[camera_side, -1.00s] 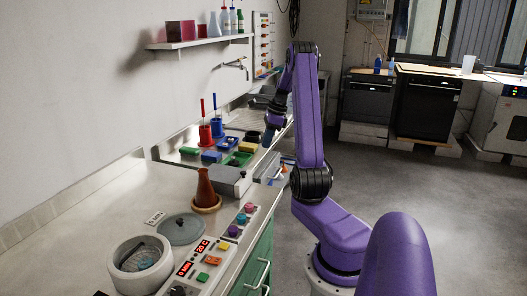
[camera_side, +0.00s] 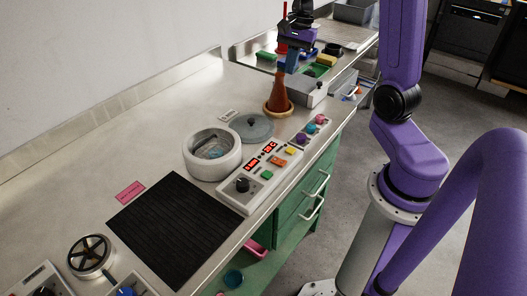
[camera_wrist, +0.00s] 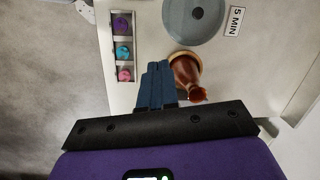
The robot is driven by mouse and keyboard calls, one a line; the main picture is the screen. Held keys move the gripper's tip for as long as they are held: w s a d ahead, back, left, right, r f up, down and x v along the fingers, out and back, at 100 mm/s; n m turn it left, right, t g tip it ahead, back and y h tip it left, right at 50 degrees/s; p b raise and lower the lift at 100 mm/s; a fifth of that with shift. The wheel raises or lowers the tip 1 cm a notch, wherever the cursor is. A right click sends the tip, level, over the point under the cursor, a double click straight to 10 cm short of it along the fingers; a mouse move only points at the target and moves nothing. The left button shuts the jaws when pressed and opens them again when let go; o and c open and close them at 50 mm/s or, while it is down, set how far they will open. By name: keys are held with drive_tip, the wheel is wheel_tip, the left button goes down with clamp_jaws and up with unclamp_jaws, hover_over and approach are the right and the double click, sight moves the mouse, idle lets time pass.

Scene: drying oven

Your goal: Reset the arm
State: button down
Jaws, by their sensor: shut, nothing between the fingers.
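My gripper (camera_side: 291,62) hangs over the bench behind the brown conical flask (camera_side: 278,92) in the side view. Its blue fingers (camera_wrist: 155,84) are shut together and empty in the wrist view. The flask stands upright on a tan ring, and it shows just right of the fingers in the wrist view (camera_wrist: 187,72). I cannot tell the exact gap between the fingers and the flask. My purple arm rises at the right of the side view.
A round white pot (camera_side: 212,153) stands uncovered, with its grey-green lid (camera_side: 251,127) beside it. A control panel (camera_side: 262,172) with colored buttons is in front. A black mat (camera_side: 175,228) lies nearer. Trays and a grey box (camera_side: 306,90) are near the gripper.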

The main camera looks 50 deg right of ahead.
drive_tip(key=s+a+n, duration=0.5)
drive_tip(key=a+n, duration=0.2)
drive_tip(key=a, duration=0.2)
drive_tip(key=s+a+n, duration=0.5)
drive_tip(key=a+n, duration=0.2)
drive_tip(key=a, duration=0.1)
drive_tip(key=s+a+f+n+h, duration=0.1)
drive_tip(key=s+a+n, duration=0.3)
drive_tip(key=s+n, duration=0.9)
drive_tip(key=shift+s+a+n, duration=0.2)
drive_tip(key=shift+s+n, duration=0.2)
